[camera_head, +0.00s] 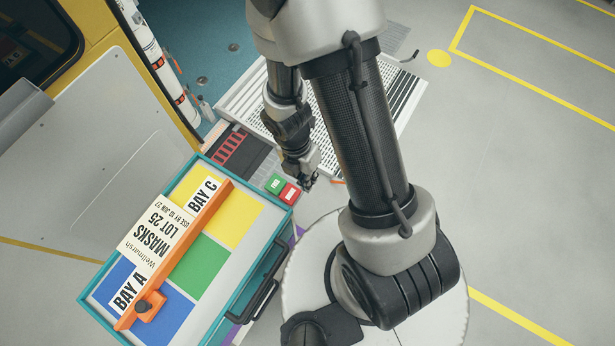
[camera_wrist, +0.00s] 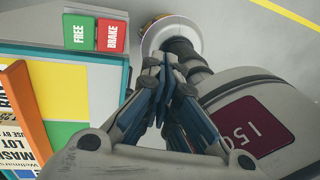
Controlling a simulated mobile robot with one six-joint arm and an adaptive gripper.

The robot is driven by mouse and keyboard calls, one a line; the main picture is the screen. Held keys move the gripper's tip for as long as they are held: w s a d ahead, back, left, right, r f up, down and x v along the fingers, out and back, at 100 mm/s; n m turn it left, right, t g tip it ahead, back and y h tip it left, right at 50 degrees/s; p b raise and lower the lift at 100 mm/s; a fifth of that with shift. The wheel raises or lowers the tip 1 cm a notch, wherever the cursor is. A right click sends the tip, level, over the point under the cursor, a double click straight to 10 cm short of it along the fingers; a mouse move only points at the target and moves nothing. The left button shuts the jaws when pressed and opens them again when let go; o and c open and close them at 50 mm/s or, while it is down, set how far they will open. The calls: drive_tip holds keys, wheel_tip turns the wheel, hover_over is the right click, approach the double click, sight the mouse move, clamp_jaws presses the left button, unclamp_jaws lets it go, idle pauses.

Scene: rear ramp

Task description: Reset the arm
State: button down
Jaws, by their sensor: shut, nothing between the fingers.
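My arm spans the middle of the head view, over my white round base. My gripper (camera_head: 307,184) hangs beyond the thick dark arm link, close to the right of the red BRAKE pad. In the wrist view my gripper (camera_wrist: 168,68) has its fingers together with nothing between them. The green FREE pad (camera_head: 275,184) and the red BRAKE pad (camera_head: 290,193) sit at the corner of a teal-edged case; they also show in the wrist view as FREE (camera_wrist: 80,32) and BRAKE (camera_wrist: 111,35). I cannot tell whether the gripper touches the pad.
The teal-edged case (camera_head: 274,215) has yellow, green and blue panels, an orange bar (camera_head: 190,240) and a MASKS label (camera_head: 158,236). A slatted metal ramp (camera_head: 240,99) lies behind. A yellow-framed vehicle stands at left. Grey floor with yellow lines (camera_head: 545,42) is open at right.

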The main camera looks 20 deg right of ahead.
idle(0.3)
wheel_tip(320, 180, up, 13)
drive_tip(key=w+d+m+t+b, duration=0.25)
drive_tip(key=m+b, duration=0.25)
drive_tip(key=m, duration=0.6)
drive_tip(key=s+a+r+m+t+y+b, duration=0.1)
drive_tip(key=s+r+m+t+b, duration=0.3)
drive_tip(key=s+r+m, duration=0.4)
drive_tip(key=r+m, duration=0.2)
drive_tip(key=m, duration=0.4)
drive_tip(key=shift+s+a+b, duration=0.3)
drive_tip(key=shift+s+a, duration=0.05)
drive_tip(key=shift+a, duration=0.05)
